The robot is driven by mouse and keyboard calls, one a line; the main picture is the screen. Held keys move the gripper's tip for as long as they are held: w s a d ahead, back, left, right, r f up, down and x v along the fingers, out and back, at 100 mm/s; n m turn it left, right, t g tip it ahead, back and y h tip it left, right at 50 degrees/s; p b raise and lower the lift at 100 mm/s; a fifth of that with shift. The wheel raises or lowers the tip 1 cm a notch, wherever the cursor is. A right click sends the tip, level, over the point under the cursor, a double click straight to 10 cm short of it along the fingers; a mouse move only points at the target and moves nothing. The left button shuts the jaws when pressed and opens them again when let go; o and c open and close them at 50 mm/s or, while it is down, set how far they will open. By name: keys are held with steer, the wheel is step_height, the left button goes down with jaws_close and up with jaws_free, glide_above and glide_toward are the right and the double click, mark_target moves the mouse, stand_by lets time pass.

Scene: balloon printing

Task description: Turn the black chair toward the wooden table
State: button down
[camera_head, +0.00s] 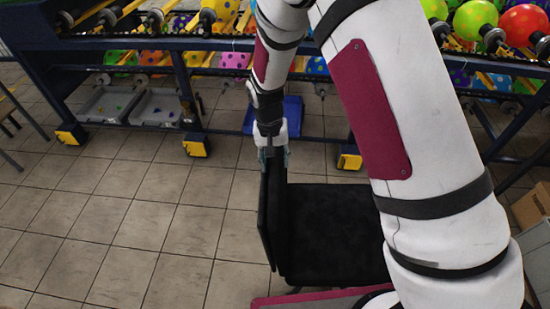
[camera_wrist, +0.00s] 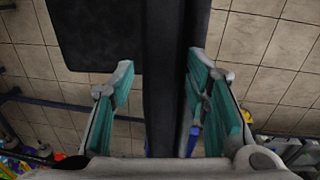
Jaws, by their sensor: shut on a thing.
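The black chair (camera_head: 335,230) stands in the lower middle of the head view, its seat right of its upright backrest (camera_head: 270,215). My gripper (camera_head: 273,158) is at the top of the backrest and is shut on it. In the wrist view, my gripper (camera_wrist: 160,80) has its teal-padded fingers on both sides of the backrest edge (camera_wrist: 170,110), and the seat (camera_wrist: 98,35) shows at upper left. My arm hides the right part of the seat. A piece of furniture with thin legs (camera_head: 25,118) is cut off at the left edge; I cannot tell whether it is the wooden table.
A dark blue machine frame (camera_head: 225,42) with colourful balloons and yellow feet (camera_head: 195,146) spans the back. Grey trays (camera_head: 105,105) sit under it. A cardboard box (camera_head: 532,205) is at the right edge. Tiled floor left of the chair is clear.

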steer(key=c, duration=0.9)
jaws_free()
steer(key=r, duration=0.8)
steer(key=a+r, duration=0.1)
steer(key=r, duration=0.3)
steer(key=s+d+r+t, duration=0.1)
steer(key=s+d+r, duration=0.2)
steer(key=r, duration=0.3)
steer(key=s+d+r+t+y, duration=0.1)
steer(key=s+d+r, duration=0.2)
steer(key=r, duration=0.2)
steer(key=s+d+r+t, duration=0.1)
steer(key=s+d+r, duration=0.3)
steer(key=r, duration=0.2)
steer(key=s+d+r+t, duration=0.1)
steer(key=s+d, duration=0.1)
steer(key=s, duration=0.3)
steer(key=s+d+r, duration=0.1)
steer(key=s+r, duration=0.1)
steer(key=s, duration=0.3)
steer(key=s+d+r+n+t, duration=0.1)
steer(key=s+d+r, duration=0.1)
steer(key=s, duration=0.2)
steer(key=shift+s+d+t, duration=0.3)
steer(key=shift+s, duration=0.1)
